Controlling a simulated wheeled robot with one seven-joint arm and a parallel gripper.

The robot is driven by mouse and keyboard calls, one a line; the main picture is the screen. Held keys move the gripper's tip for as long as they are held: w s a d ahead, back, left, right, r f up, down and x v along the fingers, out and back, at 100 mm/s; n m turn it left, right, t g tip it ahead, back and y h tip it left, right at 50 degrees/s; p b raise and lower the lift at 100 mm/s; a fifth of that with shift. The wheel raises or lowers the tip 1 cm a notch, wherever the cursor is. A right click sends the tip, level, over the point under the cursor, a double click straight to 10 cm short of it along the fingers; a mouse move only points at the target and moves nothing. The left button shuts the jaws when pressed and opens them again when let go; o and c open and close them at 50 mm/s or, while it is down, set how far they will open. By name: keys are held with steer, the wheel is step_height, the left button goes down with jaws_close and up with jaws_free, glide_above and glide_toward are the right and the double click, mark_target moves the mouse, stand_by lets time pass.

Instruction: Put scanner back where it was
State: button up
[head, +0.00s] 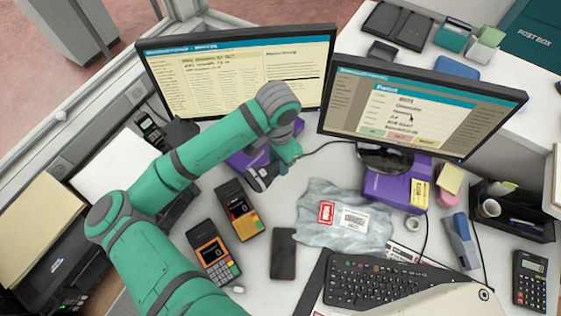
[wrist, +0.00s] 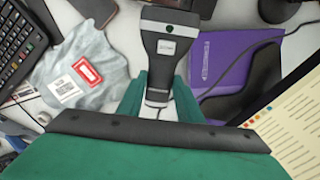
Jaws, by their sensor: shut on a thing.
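The scanner (wrist: 165,47) is a dark grey and black handheld device with a pale label. In the wrist view its handle lies between the two green fingers of my gripper (wrist: 160,98), which is shut on it. In the head view my gripper (head: 272,172) is over the counter in front of the left monitor, and part of the scanner (head: 262,180) shows below it. My arm and gripper hide the rest. I cannot tell whether the scanner touches the counter.
A purple item (wrist: 225,52) lies beside the scanner. Two card terminals (head: 240,210) (head: 209,250), a phone (head: 283,253), a grey parcel bag (head: 310,210) and a keyboard (head: 375,284) are in front. Two monitors (head: 235,75) (head: 420,105) stand behind. A small bare counter patch lies between terminal and bag.

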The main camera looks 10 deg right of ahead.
steer(key=w+f, duration=0.1)
steer(key=w+d+f, duration=0.1)
steer(key=f, duration=0.1)
steer(key=shift+w+d+f, duration=0.1)
steer(key=shift+w+f, duration=0.15)
steer(key=shift+w, duration=0.1)
steer(key=shift+f, duration=1.6)
steer(key=shift+w+f, duration=0.1)
steer(key=shift+f, duration=0.2)
steer(key=shift+d+f, duration=0.1)
steer(key=shift+f, duration=0.2)
steer(key=o, duration=1.2)
steer(key=shift+r, duration=0.1)
